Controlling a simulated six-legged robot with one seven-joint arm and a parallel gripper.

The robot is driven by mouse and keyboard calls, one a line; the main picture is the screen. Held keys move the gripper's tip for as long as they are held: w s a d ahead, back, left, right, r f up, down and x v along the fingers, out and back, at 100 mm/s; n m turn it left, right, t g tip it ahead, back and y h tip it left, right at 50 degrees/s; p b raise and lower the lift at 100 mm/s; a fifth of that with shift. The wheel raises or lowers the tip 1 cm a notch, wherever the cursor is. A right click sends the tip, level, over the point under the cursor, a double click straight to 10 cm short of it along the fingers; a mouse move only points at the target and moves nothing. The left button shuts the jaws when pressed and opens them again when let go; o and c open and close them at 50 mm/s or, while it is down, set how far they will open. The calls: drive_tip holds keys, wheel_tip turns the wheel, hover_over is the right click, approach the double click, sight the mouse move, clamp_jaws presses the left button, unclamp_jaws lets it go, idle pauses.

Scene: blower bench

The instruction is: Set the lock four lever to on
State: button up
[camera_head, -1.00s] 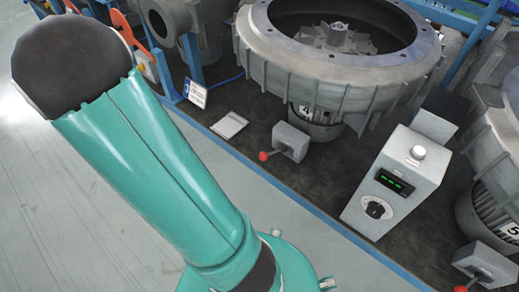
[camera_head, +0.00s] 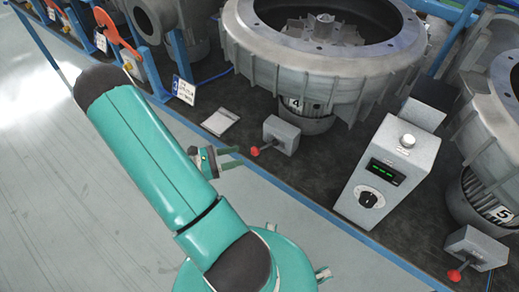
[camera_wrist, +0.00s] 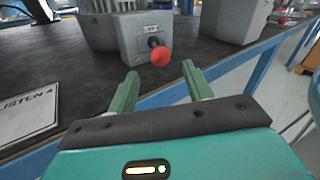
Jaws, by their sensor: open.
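The lock four lever is a dark rod with a red ball knob (camera_head: 254,151) on a small grey box (camera_head: 282,134). The box stands in front of the blower marked 4 (camera_head: 310,105). My gripper (camera_head: 236,157) is open and empty, with its fingertips a little left of the knob and apart from it. In the wrist view the red knob (camera_wrist: 160,57) lies ahead of and between the two green fingers (camera_wrist: 160,77). The lever sticks out of the face of the grey box (camera_wrist: 140,40). A small label above the lever is too small to read.
A grey control box (camera_head: 385,165) with a dial and green display stands to the right. Another lever box (camera_head: 475,250) with a red knob is by blower 5. A card (camera_wrist: 27,105) lies on the dark bench at left. The bench has a blue front edge.

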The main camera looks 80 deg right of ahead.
sight(258, 150)
drive_tip(key=x, duration=0.9)
drive_tip(key=shift+s, duration=0.1)
clamp_jaws()
